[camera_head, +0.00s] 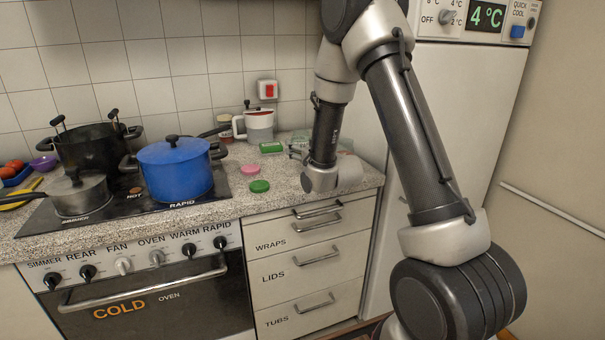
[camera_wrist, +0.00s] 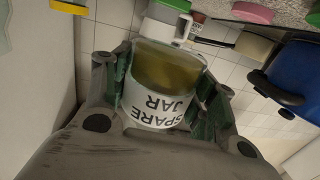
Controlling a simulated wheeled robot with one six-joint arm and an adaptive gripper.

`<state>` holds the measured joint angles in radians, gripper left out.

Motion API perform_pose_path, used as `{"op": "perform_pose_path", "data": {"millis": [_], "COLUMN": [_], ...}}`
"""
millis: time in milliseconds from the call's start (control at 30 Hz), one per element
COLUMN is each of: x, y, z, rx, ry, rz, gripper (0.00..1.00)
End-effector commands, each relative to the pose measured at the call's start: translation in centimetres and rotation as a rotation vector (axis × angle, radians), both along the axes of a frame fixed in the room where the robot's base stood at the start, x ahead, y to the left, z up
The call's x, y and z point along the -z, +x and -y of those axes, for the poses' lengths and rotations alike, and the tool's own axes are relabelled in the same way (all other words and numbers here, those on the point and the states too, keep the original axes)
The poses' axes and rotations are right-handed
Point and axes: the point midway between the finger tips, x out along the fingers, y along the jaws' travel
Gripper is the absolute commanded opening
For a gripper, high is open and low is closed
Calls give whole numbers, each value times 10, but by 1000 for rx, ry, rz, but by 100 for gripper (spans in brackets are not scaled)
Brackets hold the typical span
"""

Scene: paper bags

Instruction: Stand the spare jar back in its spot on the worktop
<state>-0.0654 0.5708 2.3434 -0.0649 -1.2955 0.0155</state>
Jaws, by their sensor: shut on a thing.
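In the wrist view my gripper (camera_wrist: 164,78) is shut on the spare jar (camera_wrist: 158,104), with a finger on either side of it. The jar has a white band lettered SPARE JAR, upside down in this view, and a yellow-green part beyond it. In the head view my arm's wrist end is over the right end of the speckled worktop (camera_head: 228,206), near the fridge. My arm hides most of the gripper and jar there. I cannot tell whether the jar touches the worktop.
A pink lid (camera_head: 250,169) and a green lid (camera_head: 260,186) lie on the worktop left of my wrist. Behind them are a green block (camera_head: 271,147) and a white jug (camera_head: 259,126). A blue pot (camera_head: 174,171) stands on the hob. The fridge (camera_head: 460,130) bounds the right side.

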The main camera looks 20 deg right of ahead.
Motion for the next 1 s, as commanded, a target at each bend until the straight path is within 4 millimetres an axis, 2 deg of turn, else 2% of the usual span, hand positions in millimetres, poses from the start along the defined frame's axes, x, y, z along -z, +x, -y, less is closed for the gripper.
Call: {"op": "perform_pose_path", "data": {"millis": [33,100,267,500,900,933,1000], "x": [14,25,41,75,80,80,80], "y": [0,0,0,0,0,0,0], "z": [0,0,0,0,0,0,0], "rx": [1,1,1,2,2,2,2], "ry": [0,0,1,0,0,0,0], "rz": [-7,-6,-3,-3,-2,-3,-2], "gripper": [25,25,25,25,25,61,74]}}
